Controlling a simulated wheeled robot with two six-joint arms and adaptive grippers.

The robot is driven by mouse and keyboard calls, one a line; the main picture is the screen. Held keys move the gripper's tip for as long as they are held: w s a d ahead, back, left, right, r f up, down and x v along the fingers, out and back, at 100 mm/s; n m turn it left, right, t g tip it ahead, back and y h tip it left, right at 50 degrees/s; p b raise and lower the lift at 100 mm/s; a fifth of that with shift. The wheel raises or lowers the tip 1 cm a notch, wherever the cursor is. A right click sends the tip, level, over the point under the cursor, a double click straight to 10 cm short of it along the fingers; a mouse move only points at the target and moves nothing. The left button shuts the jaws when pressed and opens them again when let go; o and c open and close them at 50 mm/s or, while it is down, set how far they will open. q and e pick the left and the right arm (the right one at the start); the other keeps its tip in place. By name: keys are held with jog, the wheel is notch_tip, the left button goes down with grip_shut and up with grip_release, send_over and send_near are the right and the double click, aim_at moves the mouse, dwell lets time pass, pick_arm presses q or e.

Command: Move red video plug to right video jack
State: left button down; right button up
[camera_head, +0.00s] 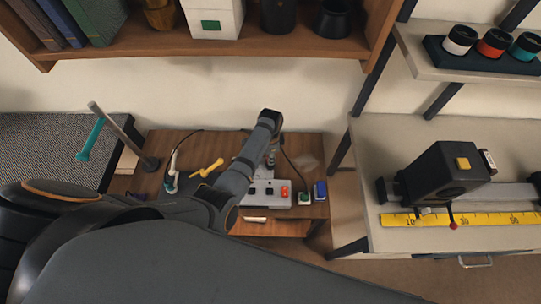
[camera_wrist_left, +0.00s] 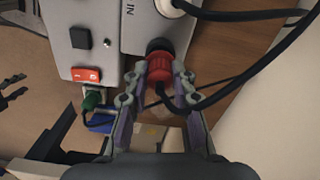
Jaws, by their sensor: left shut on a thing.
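A red plug (camera_wrist_left: 160,68) sits between the fingers of my left gripper (camera_wrist_left: 160,82) in the left wrist view, with a black cable trailing from it. The gripper is shut on it. The plug's front meets a dark round end at the edge of a grey box (camera_wrist_left: 138,35) marked "IN"; I cannot tell whether it is seated in a jack. In the head view the grey box (camera_head: 254,200) stands on the wooden table, and my left gripper (camera_head: 270,158) is at its back edge, largely hiding the plug.
On the box are a red switch (camera_wrist_left: 86,75) and a black button (camera_wrist_left: 80,38). A white plug (camera_wrist_left: 172,8) is at its edge. A green plug (camera_head: 304,198) and blue block (camera_head: 320,190) lie to the right. A yellow object (camera_head: 208,167) lies left. A shelf (camera_head: 300,45) overhangs behind.

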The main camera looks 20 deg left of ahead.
pick_arm(q)
jog(key=shift+f, duration=0.35)
jog(key=shift+f+b, duration=0.55)
jog(key=shift+f, duration=0.1)
dwell(0.4)
jog(key=c, duration=1)
grip_release()
jog(key=shift+c, duration=0.2)
jog(key=shift+r, duration=0.1)
notch_tip(320, 180, up, 12)
jog(key=shift+f, duration=0.1)
